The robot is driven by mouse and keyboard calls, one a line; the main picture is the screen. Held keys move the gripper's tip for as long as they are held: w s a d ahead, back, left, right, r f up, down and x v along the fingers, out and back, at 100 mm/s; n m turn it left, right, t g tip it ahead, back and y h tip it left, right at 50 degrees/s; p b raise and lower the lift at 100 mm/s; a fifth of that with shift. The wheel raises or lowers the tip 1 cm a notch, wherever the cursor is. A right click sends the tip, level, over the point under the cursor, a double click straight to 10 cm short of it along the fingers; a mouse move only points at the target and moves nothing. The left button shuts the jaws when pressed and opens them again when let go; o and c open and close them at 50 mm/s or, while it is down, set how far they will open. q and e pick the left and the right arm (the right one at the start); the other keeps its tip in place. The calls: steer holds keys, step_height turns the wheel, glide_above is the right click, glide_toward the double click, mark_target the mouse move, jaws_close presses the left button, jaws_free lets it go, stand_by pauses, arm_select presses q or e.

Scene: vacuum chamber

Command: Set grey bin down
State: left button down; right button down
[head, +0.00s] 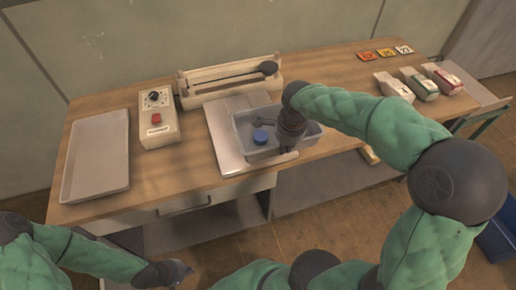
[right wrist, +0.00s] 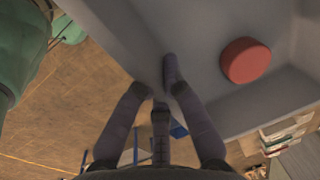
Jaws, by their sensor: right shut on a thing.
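The grey bin (head: 262,157) is at the middle of the workbench, over or on a pale flat plate (head: 222,140); I cannot tell whether its base touches. A round blue thing (head: 260,136) and a dark thing lie inside it in the head view. In the right wrist view the bin's wall (right wrist: 115,30) is close, and a round red thing (right wrist: 246,61) lies inside. My right gripper (head: 289,152) is shut on the bin's wall near its front right side; its fingers show in the wrist view (right wrist: 160,90). My left gripper (head: 178,272) is low, in front of the bench, away from the bin.
A shallow grey tray (head: 97,160) and a control box (head: 157,120) with a red button are left of the bin. A long pale device (head: 228,80) stands behind it. Several bags (head: 419,84) and coloured cards (head: 385,52) are at the right. Bench top (head: 345,80) right of the bin is clear.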

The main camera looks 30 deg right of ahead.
mark_target(261, 147)
steer(key=w+a+f, duration=0.1)
steer(key=w+f, duration=0.1)
steer(key=w+a+f+b, duration=0.1)
steer(key=w+f, duration=0.1)
steer(key=w, duration=0.1)
steer(key=w+a+f+b, duration=0.1)
steer(key=w+f, duration=0.1)
steer(key=w, duration=0.1)
steer(key=shift+f, duration=0.4)
steer(key=shift+w+a+f, duration=0.15)
steer(key=shift+f, duration=0.15)
steer(key=shift+w+f+b, duration=0.2)
steer(key=shift+f+b, duration=0.65)
steer(key=shift+f, duration=0.75)
steer(key=shift+f, duration=0.15)
steer(key=c, duration=1.6)
jaws_free()
steer(key=shift+s+f, duration=0.1)
steer(key=shift+o, duration=1.3)
